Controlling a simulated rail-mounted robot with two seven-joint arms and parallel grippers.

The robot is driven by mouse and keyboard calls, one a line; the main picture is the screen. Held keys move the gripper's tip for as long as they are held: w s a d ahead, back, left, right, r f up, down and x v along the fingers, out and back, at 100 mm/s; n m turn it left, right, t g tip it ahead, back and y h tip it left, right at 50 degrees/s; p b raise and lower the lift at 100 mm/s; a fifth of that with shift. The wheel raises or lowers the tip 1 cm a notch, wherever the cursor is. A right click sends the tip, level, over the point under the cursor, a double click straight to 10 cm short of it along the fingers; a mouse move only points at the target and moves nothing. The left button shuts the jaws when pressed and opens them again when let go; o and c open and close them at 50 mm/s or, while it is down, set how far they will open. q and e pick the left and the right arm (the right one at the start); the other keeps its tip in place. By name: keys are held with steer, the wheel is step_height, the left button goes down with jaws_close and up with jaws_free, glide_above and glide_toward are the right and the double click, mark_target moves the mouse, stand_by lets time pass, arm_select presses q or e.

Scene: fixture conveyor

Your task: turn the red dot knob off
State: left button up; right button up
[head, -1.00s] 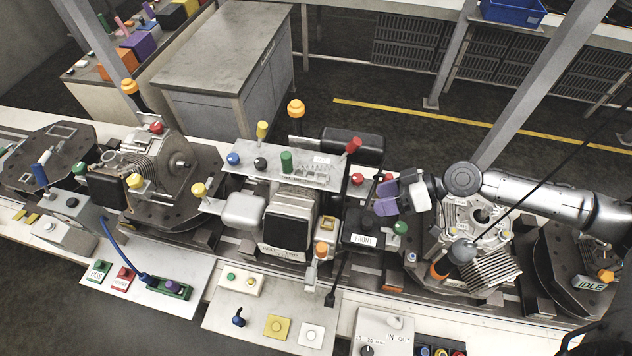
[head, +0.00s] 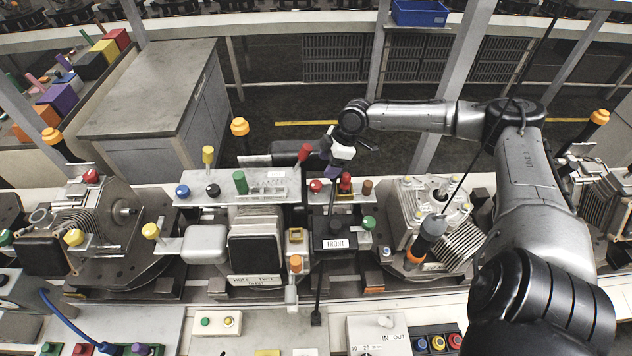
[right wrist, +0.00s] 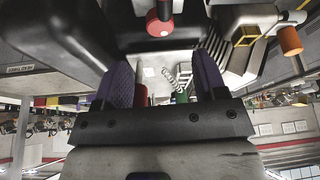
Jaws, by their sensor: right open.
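Several red parts show; I cannot tell a dot on any of them. My right gripper (head: 332,172) is open and empty, with purple fingers, just above and behind the round red knob. In the right wrist view the gripper (right wrist: 165,82) has its fingers apart, and a red-ended knob (right wrist: 159,24) lies beyond them, not gripped. My left gripper is out of view.
The grey panel (head: 220,186) carries blue, black and green knobs. A green knob (head: 368,223) and a finned metal housing (head: 412,213) stand to the right. A dark cable hangs near the right arm. A dial panel (head: 392,325) lies at the front.

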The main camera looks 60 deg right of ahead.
mark_target(316, 183)
steer(key=p+x, duration=0.1)
steer(key=x, duration=0.6)
steer(key=shift+w+a+f, duration=0.1)
steer(key=shift+w, duration=0.05)
steer(key=shift+w+a+f, duration=0.15)
steer(key=shift+f, duration=0.4)
steer(key=shift+c, duration=0.4)
steer(key=c, duration=0.8)
steer(key=shift+n, duration=0.4)
steer(key=shift+c, duration=0.2)
steer(key=shift+n, duration=0.4)
steer(key=shift+y, duration=0.3)
